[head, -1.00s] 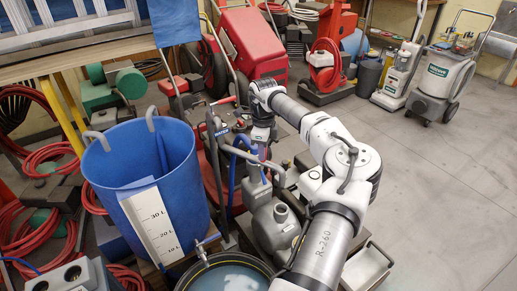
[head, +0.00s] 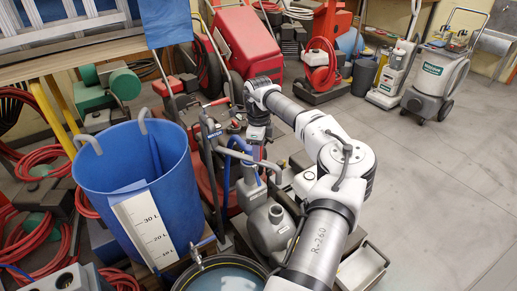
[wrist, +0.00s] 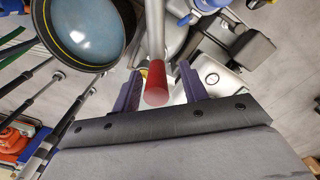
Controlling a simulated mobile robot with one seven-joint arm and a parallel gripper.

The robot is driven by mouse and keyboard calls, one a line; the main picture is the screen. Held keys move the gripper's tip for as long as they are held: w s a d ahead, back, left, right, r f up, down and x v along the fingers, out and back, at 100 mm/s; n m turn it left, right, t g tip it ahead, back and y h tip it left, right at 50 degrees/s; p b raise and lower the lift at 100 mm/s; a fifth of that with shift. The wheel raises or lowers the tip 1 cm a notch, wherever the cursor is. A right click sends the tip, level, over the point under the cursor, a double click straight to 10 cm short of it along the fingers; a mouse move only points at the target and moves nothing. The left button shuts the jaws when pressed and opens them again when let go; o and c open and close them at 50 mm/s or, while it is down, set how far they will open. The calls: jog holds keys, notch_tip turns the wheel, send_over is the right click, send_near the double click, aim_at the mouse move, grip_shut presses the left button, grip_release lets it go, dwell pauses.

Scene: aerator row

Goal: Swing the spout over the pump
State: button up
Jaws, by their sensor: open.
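A grey bent pipe, which looks like the spout (head: 264,166), runs beside blue tubing below my gripper (head: 256,141) in the head view. A grey rounded body with an open neck, probably the pump (head: 268,230), stands below it, behind the dark-rimmed water tub. In the wrist view my gripper (wrist: 158,92) is open, with purple fingers on either side of a silver bar with a red end (wrist: 156,84). I cannot tell whether the fingers touch the bar, or whether it belongs to the spout. My wrist hides part of this area in the head view.
A tall blue bucket (head: 170,195) with a litre scale stands left of the spout. The round water tub (wrist: 84,32) is at upper left in the wrist view. Red and grey machines (head: 319,65) stand at the back. Open floor (head: 445,170) lies to the right.

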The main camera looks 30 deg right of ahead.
notch_tip(320, 180, up, 14)
jog(key=b, duration=0.2)
dwell(0.4)
jog(key=shift+f, duration=0.1)
